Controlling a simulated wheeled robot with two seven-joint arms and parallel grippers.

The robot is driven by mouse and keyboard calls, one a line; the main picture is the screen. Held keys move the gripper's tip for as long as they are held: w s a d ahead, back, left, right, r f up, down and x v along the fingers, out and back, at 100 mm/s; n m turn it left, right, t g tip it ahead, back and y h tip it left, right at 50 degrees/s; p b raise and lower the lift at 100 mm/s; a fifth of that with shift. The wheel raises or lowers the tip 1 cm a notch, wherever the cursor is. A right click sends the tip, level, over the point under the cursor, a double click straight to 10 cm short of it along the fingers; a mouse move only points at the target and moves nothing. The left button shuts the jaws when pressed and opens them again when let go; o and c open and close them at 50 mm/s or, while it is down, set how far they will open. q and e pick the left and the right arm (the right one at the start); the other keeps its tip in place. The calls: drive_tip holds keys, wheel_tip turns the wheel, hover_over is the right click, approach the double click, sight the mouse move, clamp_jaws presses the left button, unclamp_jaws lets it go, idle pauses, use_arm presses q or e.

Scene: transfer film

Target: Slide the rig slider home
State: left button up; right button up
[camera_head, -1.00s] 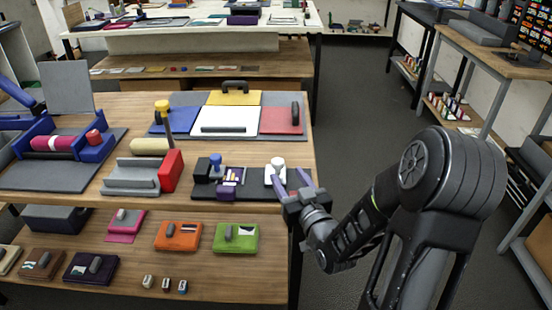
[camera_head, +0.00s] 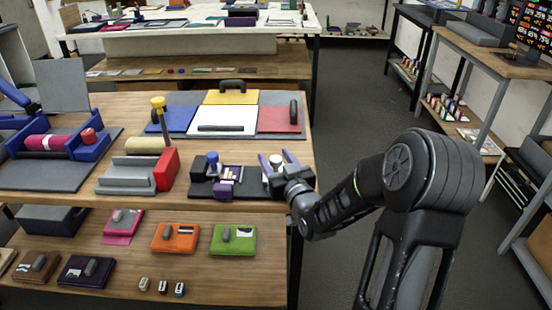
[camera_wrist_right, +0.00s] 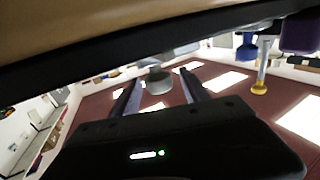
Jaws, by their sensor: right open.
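The rig (camera_head: 262,189) is a dark base on the wooden table. I cannot tell for sure which part is the slider. My right gripper (camera_head: 279,163) is open, with one purple finger on each side of the pale knob. The right wrist view shows the knob (camera_wrist_right: 157,80) between the spread fingers (camera_wrist_right: 158,95); contact is unclear.
A red-ended grey rig (camera_head: 167,169) stands left of the dark base. A panel board (camera_head: 222,118) with yellow, blue, white and red plates lies behind. A lower shelf holds orange (camera_head: 175,237) and green (camera_head: 233,239) boxes. Floor right of the table is clear.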

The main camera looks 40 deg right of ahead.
clamp_jaws()
idle(0.6)
idle(0.8)
